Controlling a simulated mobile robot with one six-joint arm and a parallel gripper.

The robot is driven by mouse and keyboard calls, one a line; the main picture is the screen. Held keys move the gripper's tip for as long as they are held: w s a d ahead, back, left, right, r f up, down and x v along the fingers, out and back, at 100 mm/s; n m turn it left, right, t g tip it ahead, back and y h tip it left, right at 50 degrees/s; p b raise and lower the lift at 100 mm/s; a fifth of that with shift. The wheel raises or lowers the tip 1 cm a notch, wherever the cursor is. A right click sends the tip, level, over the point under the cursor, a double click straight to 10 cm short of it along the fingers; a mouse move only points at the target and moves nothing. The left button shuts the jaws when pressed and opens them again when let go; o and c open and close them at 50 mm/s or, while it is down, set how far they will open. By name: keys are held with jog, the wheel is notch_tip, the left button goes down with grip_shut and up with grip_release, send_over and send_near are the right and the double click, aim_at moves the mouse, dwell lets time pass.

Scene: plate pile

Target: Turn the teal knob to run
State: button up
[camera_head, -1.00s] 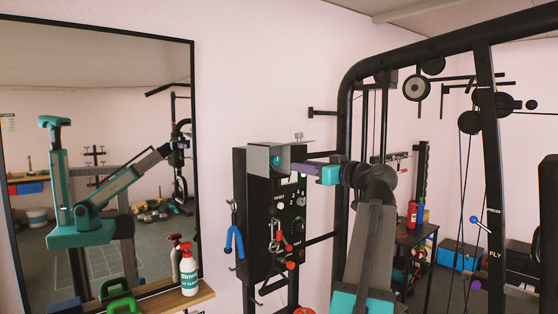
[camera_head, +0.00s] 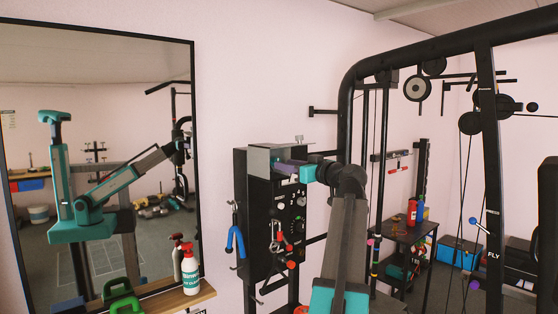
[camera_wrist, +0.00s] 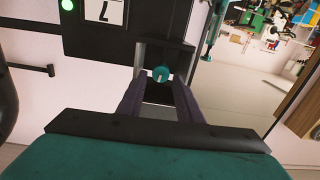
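The teal knob (camera_wrist: 161,74) shows in the wrist view with a light mark on its face. It sits in the gap between the tips of my gripper (camera_wrist: 161,82), whose two dark purple fingers are apart on either side of it. I cannot tell whether either finger touches it. In the head view my gripper (camera_head: 284,165) reaches under the grey metal hood (camera_head: 260,157) at the top of the black control panel (camera_head: 260,205). The hood and gripper hide the knob there. The word "run" is not readable in either view.
The panel carries a green light (camera_wrist: 67,4), a white label (camera_wrist: 104,11) and lower dials (camera_head: 299,224). A black gym frame (camera_head: 345,110) stands right; a mirror (camera_head: 120,60) stands left.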

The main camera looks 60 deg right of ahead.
jog(key=shift+p+x, duration=0.8)
jog(key=shift+x, duration=2.05)
jog(key=c, duration=0.8)
